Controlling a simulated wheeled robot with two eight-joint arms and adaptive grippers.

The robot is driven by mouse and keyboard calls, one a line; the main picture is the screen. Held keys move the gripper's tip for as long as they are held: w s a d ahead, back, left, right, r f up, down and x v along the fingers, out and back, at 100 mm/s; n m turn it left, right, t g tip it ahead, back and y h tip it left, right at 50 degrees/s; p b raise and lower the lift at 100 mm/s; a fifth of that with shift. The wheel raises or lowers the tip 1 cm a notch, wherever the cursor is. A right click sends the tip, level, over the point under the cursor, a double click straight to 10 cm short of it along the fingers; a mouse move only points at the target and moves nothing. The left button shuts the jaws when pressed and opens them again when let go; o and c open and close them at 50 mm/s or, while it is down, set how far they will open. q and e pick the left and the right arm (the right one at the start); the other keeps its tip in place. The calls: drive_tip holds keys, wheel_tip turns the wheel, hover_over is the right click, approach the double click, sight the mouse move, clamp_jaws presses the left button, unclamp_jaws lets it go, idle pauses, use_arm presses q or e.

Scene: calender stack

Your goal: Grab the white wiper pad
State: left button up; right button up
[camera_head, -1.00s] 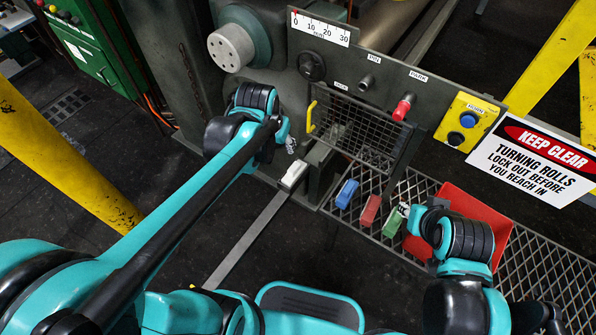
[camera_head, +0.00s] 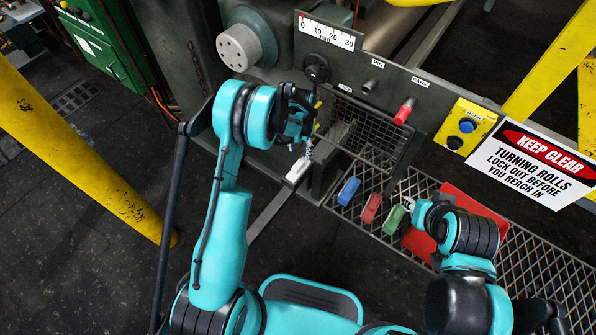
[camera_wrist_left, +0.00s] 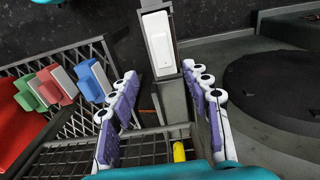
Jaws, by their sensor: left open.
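The white wiper pad (camera_head: 297,171) sits on the end of a grey bar, left of the mesh tray. In the left wrist view the white pad (camera_wrist_left: 158,42) stands upright in the picture, just beyond the fingertips. My left gripper (camera_wrist_left: 160,76) is open and empty, its purple and white fingers spread to either side of the line to the pad. In the head view the left gripper (camera_head: 308,146) is just above the pad, partly hidden by its wrist. My right gripper (camera_head: 408,204) is beside the green pad; its fingers are too small and covered to read.
Blue (camera_head: 348,191), red (camera_head: 371,208) and green (camera_head: 394,219) pads lie on the mesh tray (camera_head: 530,265), with a red sheet (camera_head: 470,205) beside them. A wire guard (camera_head: 375,135) stands close to my left gripper. A yellow handle (camera_wrist_left: 179,151) shows below the fingers.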

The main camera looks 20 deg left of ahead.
sight(298, 164)
use_arm(q)
wheel_tip(298, 164, down, 5)
drive_tip(key=shift+f+b, duration=0.15)
drive_tip(key=shift+b, duration=0.7)
drive_tip(key=f+b, duration=0.1)
drive_tip(key=f, duration=0.2)
drive_tip(key=f+b, duration=0.1)
drive_tip(key=f, duration=0.1)
drive_tip(key=shift+s+a+b, duration=0.15)
drive_tip(key=shift+a+b, duration=0.15)
drive_tip(key=shift+r, duration=0.15)
clamp_jaws()
